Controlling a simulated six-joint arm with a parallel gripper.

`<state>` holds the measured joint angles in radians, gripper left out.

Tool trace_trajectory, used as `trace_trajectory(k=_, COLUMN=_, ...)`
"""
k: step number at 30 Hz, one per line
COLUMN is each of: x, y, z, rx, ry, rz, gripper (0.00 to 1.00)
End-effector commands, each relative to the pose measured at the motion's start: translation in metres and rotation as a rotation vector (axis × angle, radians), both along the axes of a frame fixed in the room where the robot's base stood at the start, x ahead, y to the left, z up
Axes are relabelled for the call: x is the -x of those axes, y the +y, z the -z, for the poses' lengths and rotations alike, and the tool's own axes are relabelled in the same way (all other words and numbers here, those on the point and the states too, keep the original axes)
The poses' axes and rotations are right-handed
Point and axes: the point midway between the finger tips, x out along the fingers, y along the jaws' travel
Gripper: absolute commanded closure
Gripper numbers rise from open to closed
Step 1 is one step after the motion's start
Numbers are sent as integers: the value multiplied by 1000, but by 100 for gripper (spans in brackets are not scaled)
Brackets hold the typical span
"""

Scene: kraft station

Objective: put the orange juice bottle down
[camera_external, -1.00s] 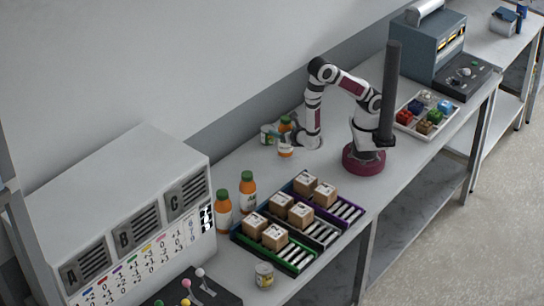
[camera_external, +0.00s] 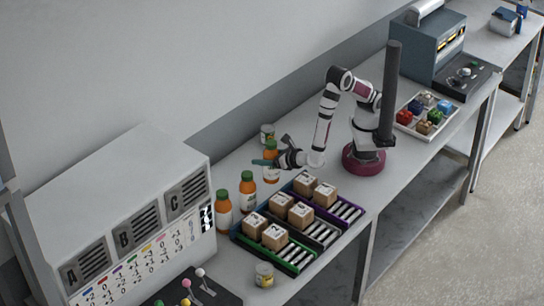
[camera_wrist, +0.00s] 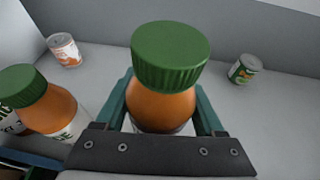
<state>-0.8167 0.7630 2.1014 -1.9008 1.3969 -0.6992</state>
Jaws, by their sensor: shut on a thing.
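The orange juice bottle (camera_external: 271,174) has a green cap and an orange body with a white label. In the wrist view the held bottle (camera_wrist: 162,104) fills the middle, cap toward the camera. My gripper (camera_external: 266,161) is shut around its upper body, with a teal finger on each side. The bottle looks upright, over the bench behind the crate rows. I cannot tell whether its base touches the bench. Two similar bottles stand to its left, a nearer one (camera_external: 248,190) and a farther one (camera_external: 223,213). One of these (camera_wrist: 45,105) shows at the left of the wrist view.
A green-labelled can (camera_external: 267,133) stands behind the held bottle. The wrist view shows an orange-labelled can (camera_wrist: 65,50). Small boxes sit on roller trays (camera_external: 299,258) in front. Another can (camera_external: 264,275) stands at the front left.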

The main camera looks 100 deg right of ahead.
Motion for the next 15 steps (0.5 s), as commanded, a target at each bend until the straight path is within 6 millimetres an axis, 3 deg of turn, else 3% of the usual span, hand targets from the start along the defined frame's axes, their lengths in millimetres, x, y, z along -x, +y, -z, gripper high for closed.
trace_trajectory(k=3, x=-3, y=13, z=10, rx=0, ry=0, rz=-1, gripper=100)
trace_trajectory(k=9, x=-3, y=13, z=46, rx=1, ry=1, rz=1, gripper=100)
trace_trajectory(k=15, x=-3, y=13, z=49, rx=-1, ry=-1, rz=2, gripper=100)
